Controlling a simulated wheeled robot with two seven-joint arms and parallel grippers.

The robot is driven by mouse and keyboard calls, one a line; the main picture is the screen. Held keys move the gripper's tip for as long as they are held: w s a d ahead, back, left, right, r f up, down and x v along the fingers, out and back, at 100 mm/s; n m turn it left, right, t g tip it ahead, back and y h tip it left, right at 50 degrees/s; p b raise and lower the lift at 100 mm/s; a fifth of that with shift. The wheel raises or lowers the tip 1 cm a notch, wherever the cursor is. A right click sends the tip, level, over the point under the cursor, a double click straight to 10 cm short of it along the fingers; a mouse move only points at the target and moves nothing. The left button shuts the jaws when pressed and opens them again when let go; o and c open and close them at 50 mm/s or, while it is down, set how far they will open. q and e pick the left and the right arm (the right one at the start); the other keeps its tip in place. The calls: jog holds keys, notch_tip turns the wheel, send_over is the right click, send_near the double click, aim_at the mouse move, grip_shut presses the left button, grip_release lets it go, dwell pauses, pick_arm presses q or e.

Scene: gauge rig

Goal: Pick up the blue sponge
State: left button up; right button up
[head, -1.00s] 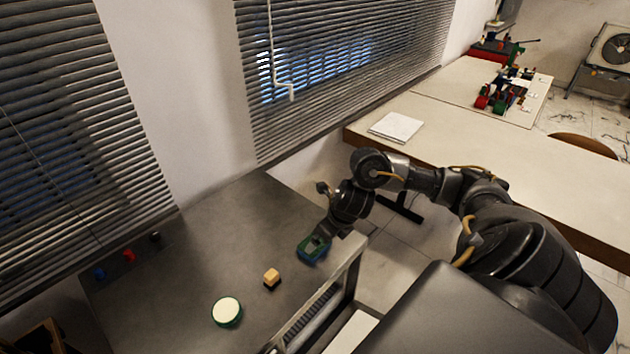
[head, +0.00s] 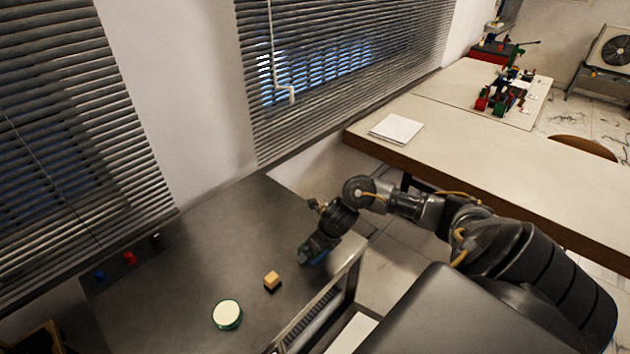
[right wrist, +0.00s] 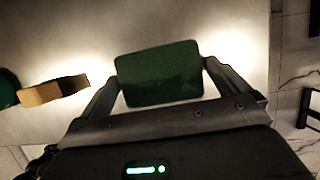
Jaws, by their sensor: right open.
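The blue sponge (head: 319,258) lies near the right side of the grey table, mostly hidden by my right gripper (head: 310,252); only a bit of its blue side shows. In the right wrist view its dark green top face (right wrist: 160,74) fills the gap between the two fingers. My right gripper (right wrist: 163,78) is open, with one finger on each side of the sponge. I cannot tell whether the fingers touch it. My left gripper is not in view.
A small tan and black block (head: 272,281) and a round green-rimmed item with a cream top (head: 227,314) stand left of the sponge. Blue (head: 99,275), red (head: 130,258) and black (head: 155,240) knobs sit at the far left edge. A raised grey frame (head: 345,285) borders the right side.

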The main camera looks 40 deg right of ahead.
jog(key=c, duration=0.8)
jog(key=shift+w+r, duration=0.1)
jog(key=shift+r, duration=0.35)
notch_tip(320, 180, up, 3)
jog(key=shift+f+b, duration=0.2)
jog(key=shift+b, duration=0.25)
jog(key=s+a+r+p, duration=0.7)
jog(key=s+a+r, duration=0.1)
jog(key=s, duration=0.3)
jog(key=shift+s+a+r+p, duration=0.15)
jog(key=shift+a+r+p, duration=0.2)
jog(key=shift+r, duration=0.45)
